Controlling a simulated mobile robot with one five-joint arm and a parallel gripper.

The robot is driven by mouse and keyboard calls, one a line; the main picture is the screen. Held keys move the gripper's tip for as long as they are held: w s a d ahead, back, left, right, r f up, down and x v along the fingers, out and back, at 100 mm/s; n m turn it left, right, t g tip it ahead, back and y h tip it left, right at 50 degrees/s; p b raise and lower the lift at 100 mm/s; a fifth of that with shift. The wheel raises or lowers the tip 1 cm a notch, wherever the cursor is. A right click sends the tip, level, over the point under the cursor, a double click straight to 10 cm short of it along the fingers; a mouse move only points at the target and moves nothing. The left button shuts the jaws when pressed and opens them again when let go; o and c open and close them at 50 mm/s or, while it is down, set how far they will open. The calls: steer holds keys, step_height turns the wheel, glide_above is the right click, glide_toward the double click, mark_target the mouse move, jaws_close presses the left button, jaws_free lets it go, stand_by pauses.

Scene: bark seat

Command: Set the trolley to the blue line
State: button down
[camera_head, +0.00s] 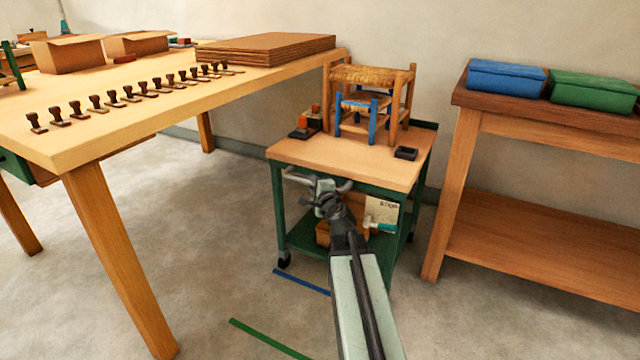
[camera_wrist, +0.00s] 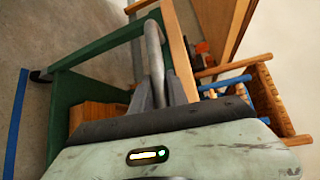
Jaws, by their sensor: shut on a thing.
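The trolley (camera_head: 350,160) has a green frame, a wooden top and a lower shelf, and stands between the long table and the bench. My gripper (camera_head: 328,190) is shut on the grey handle bar (camera_head: 296,177) at the trolley's near side. In the wrist view, the fingers (camera_wrist: 160,90) close around the handle (camera_wrist: 154,48). The blue line (camera_head: 300,282) lies on the floor just in front of the trolley's near left caster (camera_head: 284,262); floor shows between them. The blue line also shows at the wrist view's left edge (camera_wrist: 14,125). My arm hides the near right caster.
Small chairs (camera_head: 372,95), a stamp pad (camera_head: 406,153) and small items ride on the trolley. A green line (camera_head: 268,339) lies nearer on the floor. The stamp-lined table (camera_head: 110,130) stands left, a wooden bench (camera_head: 540,240) right. Floor in front is clear.

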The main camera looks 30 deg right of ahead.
steer(key=shift+s, duration=0.2)
steer(key=c, duration=1.3)
jaws_free()
steer(key=shift+a, duration=0.1)
